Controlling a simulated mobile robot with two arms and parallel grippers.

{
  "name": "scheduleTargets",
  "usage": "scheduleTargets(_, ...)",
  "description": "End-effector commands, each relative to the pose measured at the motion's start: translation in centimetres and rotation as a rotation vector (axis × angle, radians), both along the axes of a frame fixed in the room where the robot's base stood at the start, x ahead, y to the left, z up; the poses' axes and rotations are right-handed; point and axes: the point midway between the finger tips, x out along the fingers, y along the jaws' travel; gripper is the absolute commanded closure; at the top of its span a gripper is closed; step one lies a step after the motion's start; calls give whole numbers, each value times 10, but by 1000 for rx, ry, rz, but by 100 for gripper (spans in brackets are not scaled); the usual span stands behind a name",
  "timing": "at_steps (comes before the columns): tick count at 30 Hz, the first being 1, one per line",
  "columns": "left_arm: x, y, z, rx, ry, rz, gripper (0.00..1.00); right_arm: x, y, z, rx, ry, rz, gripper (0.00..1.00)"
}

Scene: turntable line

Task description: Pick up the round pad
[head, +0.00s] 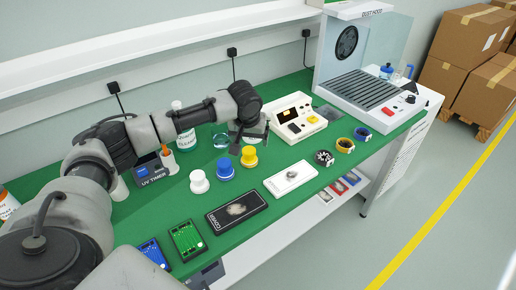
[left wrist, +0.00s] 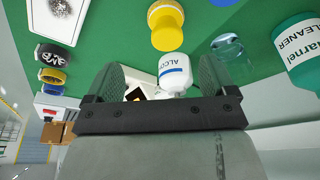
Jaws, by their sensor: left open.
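I cannot tell for sure which thing is the round pad. Three round, knob-topped pieces stand in a row on the green bench: white (head: 199,181), blue (head: 224,169) and yellow (head: 249,157). The yellow one shows in the left wrist view (left wrist: 166,27), above the fingers. My left gripper (head: 257,132) is over the back of the bench, behind the yellow piece. It is open in the left wrist view (left wrist: 162,85), with a white alcohol bottle (left wrist: 175,70) seen between the fingers; I cannot tell how near. My right gripper is not in view.
A clear glass (head: 221,141) and a cleaner bottle (left wrist: 302,45) are near the gripper. A cream device (head: 294,112) stands to its right. The dust hood (head: 385,112) is at the far end.

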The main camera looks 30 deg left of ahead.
Motion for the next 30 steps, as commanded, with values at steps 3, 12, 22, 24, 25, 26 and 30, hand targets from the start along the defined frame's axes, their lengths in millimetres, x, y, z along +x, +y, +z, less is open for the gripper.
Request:
scheduleTargets(3,4,2,-15,0,4,2,15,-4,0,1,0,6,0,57)
scheduleTargets(12,14,7,-50,1,0,1,15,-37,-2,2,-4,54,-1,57)
scheduleTargets(22,22,17,-90,1,2,2,15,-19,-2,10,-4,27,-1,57)
scheduleTargets(24,24,18,-97,1,1,-1,15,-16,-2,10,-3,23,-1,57)
scheduleTargets(25,24,19,-99,1,2,1,15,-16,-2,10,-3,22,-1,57)
scheduleTargets(26,24,19,-100,1,2,1,15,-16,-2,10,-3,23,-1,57)
scheduleTargets(30,25,19,-102,1,0,-1,15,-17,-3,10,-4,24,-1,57)
